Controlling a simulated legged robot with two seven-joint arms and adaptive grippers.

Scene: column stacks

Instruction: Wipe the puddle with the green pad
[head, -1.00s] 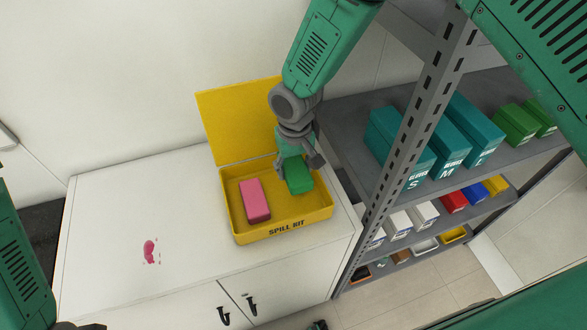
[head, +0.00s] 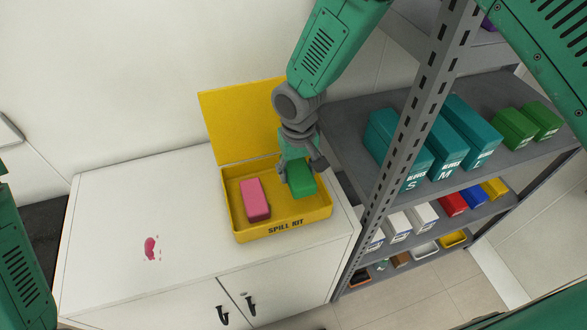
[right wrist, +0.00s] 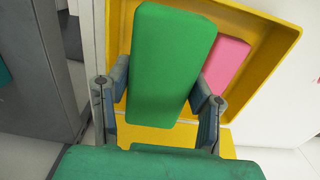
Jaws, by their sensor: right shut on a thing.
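The green pad (head: 301,180) is at the right side of the yellow spill kit box (head: 284,230). My right gripper (head: 301,169) is shut on the green pad; in the right wrist view the green pad (right wrist: 168,62) stands between both fingers (right wrist: 160,92). I cannot tell whether it still touches the box floor. A pink pad (head: 255,199) lies in the left part of the box. The puddle is a small red-pink smear (head: 151,248) with droplets, on the white cabinet top (head: 120,205) left of the box. My left gripper is out of view.
The yellow lid (head: 240,125) stands open against the wall. A grey shelf rack (head: 420,110) with teal glove boxes (head: 403,150) and coloured bins stands close on the right. The cabinet top between box and puddle is clear.

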